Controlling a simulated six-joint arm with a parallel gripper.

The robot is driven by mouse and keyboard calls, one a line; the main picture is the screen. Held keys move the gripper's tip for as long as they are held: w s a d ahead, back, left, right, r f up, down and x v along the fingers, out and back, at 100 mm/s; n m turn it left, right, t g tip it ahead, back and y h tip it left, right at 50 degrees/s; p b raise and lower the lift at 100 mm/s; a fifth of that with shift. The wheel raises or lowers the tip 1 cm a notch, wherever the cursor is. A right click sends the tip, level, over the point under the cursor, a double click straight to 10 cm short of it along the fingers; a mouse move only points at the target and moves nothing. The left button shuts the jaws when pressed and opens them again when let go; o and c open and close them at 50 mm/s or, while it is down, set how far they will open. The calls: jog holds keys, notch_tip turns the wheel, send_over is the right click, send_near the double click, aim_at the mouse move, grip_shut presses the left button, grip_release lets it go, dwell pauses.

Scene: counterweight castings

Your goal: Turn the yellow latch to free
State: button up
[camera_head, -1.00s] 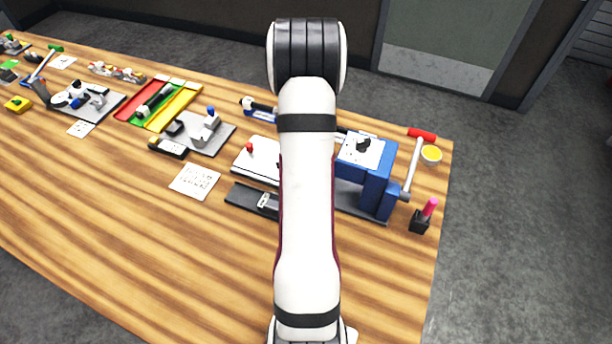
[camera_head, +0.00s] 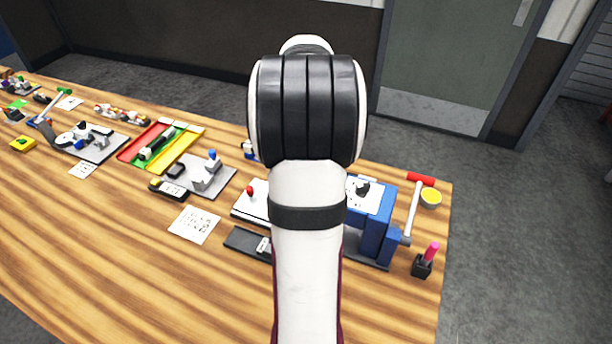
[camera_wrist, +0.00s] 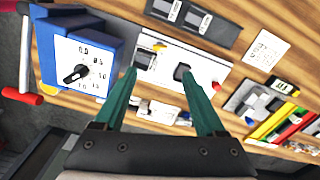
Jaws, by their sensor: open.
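In the wrist view, a white plate (camera_wrist: 205,66) lies on the bench beyond my fingertips. A small yellow piece (camera_wrist: 158,46), which looks like the latch, sits near the plate's left end beside a dark slot; its exact setting is too small to tell. A dark knob-like part (camera_wrist: 183,72) is by the right fingertip. My gripper (camera_wrist: 158,73) is open and empty, its two teal fingers pointing toward the plate. Contact with it cannot be told. In the head view part of the white plate (camera_head: 249,203) shows with a red knob; my arm hides the rest and the gripper.
A blue housing with a dial (camera_wrist: 83,62) stands close left of the plate, with a red-handled lever (camera_head: 413,207) beside it. A dark rail (camera_head: 245,242) lies in front of the plate. Coloured trays (camera_head: 162,145) and a grey fixture (camera_head: 205,180) lie left.

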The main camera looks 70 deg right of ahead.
notch_tip(320, 180, down, 16)
jog(key=shift+r, duration=0.25)
dwell(0.3)
